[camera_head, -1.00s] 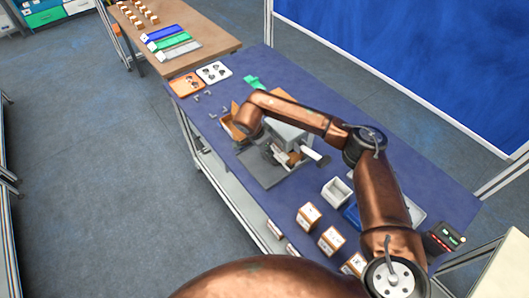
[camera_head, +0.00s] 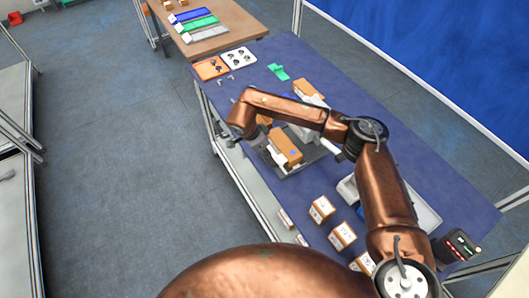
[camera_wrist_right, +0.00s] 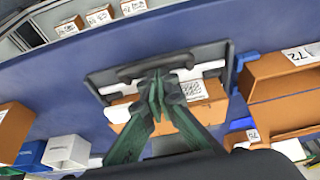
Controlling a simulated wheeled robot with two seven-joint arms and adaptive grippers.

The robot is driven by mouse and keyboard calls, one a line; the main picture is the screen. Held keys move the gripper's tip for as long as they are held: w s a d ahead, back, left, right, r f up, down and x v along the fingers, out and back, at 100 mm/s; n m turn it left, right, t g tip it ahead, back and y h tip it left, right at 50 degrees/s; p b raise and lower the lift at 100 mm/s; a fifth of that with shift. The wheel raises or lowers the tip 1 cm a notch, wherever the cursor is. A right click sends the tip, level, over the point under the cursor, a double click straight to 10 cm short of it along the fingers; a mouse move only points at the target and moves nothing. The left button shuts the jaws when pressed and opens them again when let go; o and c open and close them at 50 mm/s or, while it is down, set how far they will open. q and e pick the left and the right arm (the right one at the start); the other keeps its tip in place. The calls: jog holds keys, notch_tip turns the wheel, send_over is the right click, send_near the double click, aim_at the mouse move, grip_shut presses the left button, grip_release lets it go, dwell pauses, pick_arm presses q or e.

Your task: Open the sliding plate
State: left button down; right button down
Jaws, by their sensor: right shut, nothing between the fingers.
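A dark grey plate of the fixture (camera_head: 305,161) lies on the blue table, partly hidden by my right arm. A brown box (camera_head: 285,146) sits over it. In the right wrist view, a dark frame (camera_wrist_right: 213,55) with white parts runs behind my fingers, with a brown box bearing a printed code (camera_wrist_right: 193,88) beside it. My right gripper (camera_wrist_right: 158,84) is shut and empty, its green fingers together in front of the frame and box. I cannot tell whether the fingertips touch either. Which part slides is unclear. My left gripper is out of view.
Small labelled boxes (camera_head: 321,209) stand along the near table edge. A white bin (camera_head: 347,189) and a black device (camera_head: 457,246) are to the right. Orange (camera_head: 210,68) and white (camera_head: 239,57) trays lie at the far end. A larger brown carton (camera_wrist_right: 285,90) is close on the right.

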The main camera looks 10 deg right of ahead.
jog(key=shift+r, duration=0.15)
jog(key=shift+a+r, duration=0.1)
jog(key=shift+r, duration=0.2)
jog(key=p+v, duration=0.4)
jog(key=v, duration=0.5)
jog(key=shift+p, duration=0.35)
jog(key=shift+a, duration=0.1)
